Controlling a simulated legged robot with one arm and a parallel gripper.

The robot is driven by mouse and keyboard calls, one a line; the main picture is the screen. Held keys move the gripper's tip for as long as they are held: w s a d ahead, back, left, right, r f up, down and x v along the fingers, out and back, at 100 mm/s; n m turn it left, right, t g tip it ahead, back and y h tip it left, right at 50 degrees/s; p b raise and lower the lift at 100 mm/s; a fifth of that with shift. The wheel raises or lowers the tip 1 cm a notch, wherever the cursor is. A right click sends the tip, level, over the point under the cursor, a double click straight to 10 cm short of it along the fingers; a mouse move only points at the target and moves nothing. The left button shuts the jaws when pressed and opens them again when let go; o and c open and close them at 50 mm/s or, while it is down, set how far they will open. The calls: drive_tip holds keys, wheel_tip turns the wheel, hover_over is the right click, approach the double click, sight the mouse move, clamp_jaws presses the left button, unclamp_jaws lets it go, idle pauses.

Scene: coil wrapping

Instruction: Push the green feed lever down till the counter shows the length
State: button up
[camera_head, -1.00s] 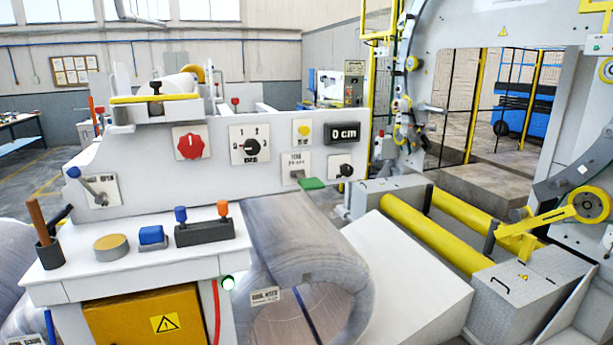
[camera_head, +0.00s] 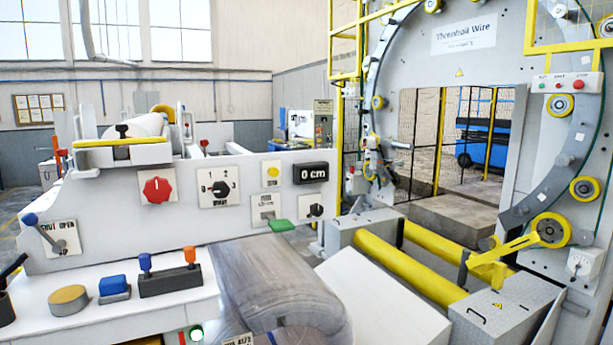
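The green feed lever (camera_head: 282,225) sticks out from the lower right of the white control panel (camera_head: 110,222), beside a small plate marked with text too small to read. The counter (camera_head: 310,173) is a black display at the panel's upper right and reads "0 cm". My gripper is not in view, and nothing of mine touches the lever.
The panel also bears a red knob (camera_head: 157,190), a numbered dial (camera_head: 220,188) and a blue-tipped lever (camera_head: 47,235). Yellow rollers (camera_head: 408,268) and the large wrapping ring (camera_head: 575,160) stand at the right.

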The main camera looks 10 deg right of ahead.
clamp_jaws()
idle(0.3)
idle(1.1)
